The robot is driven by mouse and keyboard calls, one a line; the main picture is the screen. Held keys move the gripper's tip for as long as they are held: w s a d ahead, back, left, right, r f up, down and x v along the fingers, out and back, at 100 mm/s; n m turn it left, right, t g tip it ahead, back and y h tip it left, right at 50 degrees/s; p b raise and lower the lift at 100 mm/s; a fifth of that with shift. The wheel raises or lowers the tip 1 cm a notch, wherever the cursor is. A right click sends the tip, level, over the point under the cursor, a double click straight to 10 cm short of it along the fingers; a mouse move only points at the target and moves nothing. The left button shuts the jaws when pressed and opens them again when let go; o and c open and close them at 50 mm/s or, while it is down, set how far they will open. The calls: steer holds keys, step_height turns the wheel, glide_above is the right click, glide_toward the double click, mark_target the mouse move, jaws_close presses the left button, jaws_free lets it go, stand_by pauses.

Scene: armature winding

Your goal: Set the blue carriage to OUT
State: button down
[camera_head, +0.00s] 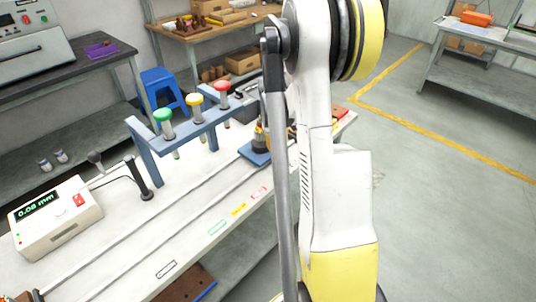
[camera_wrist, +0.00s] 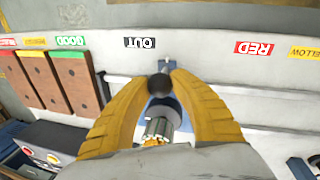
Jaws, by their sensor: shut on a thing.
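The blue carriage (camera_head: 256,155) is at the far end of the rails in the head view, partly hidden by my arm. In the wrist view, its blue body (camera_wrist: 174,103) shows behind a round black knob (camera_wrist: 157,83). My gripper (camera_wrist: 158,80) has its two yellow fingers closed around the knob. A grey cylindrical part with copper-coloured ends (camera_wrist: 160,127) sits beside the knob. The RED label (camera_wrist: 253,48) is farther right.
A white digital meter (camera_head: 54,216) sits on the bench at left.

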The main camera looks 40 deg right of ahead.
steer(key=shift+w+d, duration=0.15)
steer(key=shift+d, duration=2.8)
steer(key=shift+d, duration=0.1)
steer(key=c, duration=1.2)
jaws_free()
steer(key=shift+c, duration=0.2)
steer(key=shift+o, duration=0.8)
steer(key=shift+d, duration=0.15)
step_height(320, 180, up, 12)
steer(key=a, duration=0.2)
steer(key=shift+s+a, duration=0.25)
steer(key=shift+s, duration=0.05)
steer(key=shift+f, duration=0.1)
